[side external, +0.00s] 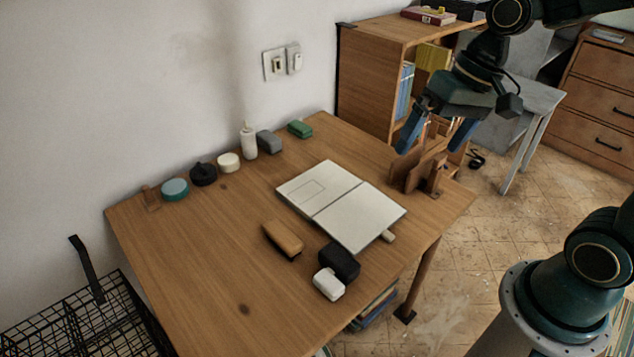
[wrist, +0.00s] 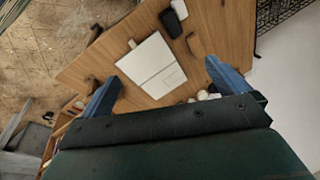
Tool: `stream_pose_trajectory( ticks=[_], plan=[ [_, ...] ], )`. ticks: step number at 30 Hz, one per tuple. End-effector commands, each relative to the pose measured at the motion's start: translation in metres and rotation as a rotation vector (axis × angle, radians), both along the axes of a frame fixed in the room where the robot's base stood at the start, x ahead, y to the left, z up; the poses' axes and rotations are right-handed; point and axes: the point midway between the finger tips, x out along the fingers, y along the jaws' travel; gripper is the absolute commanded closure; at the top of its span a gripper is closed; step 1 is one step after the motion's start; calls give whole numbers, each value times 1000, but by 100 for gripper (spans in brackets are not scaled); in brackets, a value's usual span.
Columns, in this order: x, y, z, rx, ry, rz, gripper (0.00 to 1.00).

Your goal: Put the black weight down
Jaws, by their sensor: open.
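A black block (side external: 340,262) lies on the wooden table (side external: 200,270) near its front edge, touching or nearly touching a white block (side external: 328,284). A dark round piece with a knob on top (side external: 203,174) stands in the row along the wall; I cannot tell which of the two is the weight. My gripper (side external: 430,148) is open and empty, with its blue fingers apart, above the table's right end near a brown wooden stand (side external: 408,176). In the wrist view, the black block (wrist: 170,23) shows beyond the open fingers.
An open white notebook (side external: 342,204) lies mid-table, with a tan block (side external: 283,240) beside it. Along the wall stand a teal round tin (side external: 174,189), a white bottle (side external: 249,142) and a green block (side external: 300,129). The table's left front is clear. A wire basket (side external: 80,320) is at lower left.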

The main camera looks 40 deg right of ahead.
Motion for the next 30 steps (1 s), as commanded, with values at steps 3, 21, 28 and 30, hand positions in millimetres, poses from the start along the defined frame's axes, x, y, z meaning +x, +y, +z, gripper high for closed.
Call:
stream_pose_trajectory(
  ticks=[3, 21, 28, 30],
  plan=[
    [16, -1, -15, 57, 60, -53, 0],
    [74, -8, -97, 367, 363, -346, 0],
    [87, -12, -133, 496, 490, -467, 0],
    [90, -13, -144, 535, 532, -506, 0]
  ],
)
